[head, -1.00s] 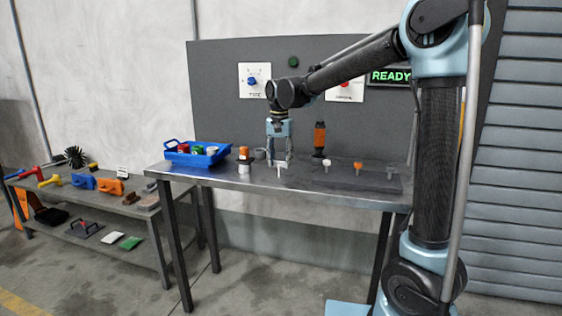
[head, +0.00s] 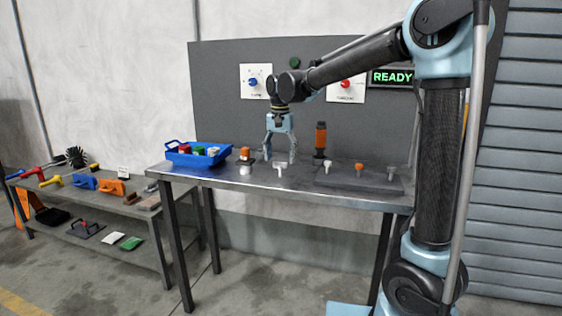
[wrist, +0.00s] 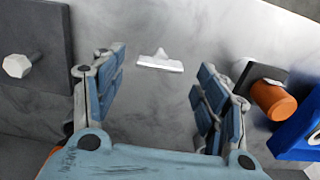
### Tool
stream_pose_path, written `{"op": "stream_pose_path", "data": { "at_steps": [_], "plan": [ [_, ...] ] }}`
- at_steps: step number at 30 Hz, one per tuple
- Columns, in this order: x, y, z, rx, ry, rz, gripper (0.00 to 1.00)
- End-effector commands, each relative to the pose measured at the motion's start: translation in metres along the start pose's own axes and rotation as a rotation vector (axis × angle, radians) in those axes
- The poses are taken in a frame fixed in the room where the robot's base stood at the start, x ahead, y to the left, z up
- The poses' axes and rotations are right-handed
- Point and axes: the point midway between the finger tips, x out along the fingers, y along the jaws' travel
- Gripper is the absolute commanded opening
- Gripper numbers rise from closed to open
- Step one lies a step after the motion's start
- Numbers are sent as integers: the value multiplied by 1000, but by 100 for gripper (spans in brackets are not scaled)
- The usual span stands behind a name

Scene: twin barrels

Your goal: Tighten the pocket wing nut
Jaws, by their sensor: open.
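A small white T-shaped piece (head: 280,167), which looks like the wing nut, is at the front middle of the steel table. It also shows in the wrist view (wrist: 160,62), with its wide bar toward my gripper. I cannot tell whether it sits on a stud or in a pocket. My gripper (head: 280,157) points down above it, open and empty. In the wrist view the blue-padded fingers of my gripper (wrist: 163,68) stand spread to either side of the white piece, apart from it.
A dark plate (head: 345,180) with white, orange and grey knobs lies to the right. An orange-topped fitting (head: 244,154) and a blue bin (head: 182,159) stand left. An orange-and-black upright (head: 320,140) stands behind. The panel sign (head: 392,77) reads READY.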

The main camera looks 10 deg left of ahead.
Motion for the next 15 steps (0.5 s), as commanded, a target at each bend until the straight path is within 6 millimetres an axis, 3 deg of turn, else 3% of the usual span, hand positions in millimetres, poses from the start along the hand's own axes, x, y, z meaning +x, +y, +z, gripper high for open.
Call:
{"op": "stream_pose_path", "data": {
  "at_steps": [9, 15],
  "plan": [
    [-59, 0, -1, 0, 0, -1, 67],
    [-86, 0, -1, 0, -1, -1, 67]
  ]
}}
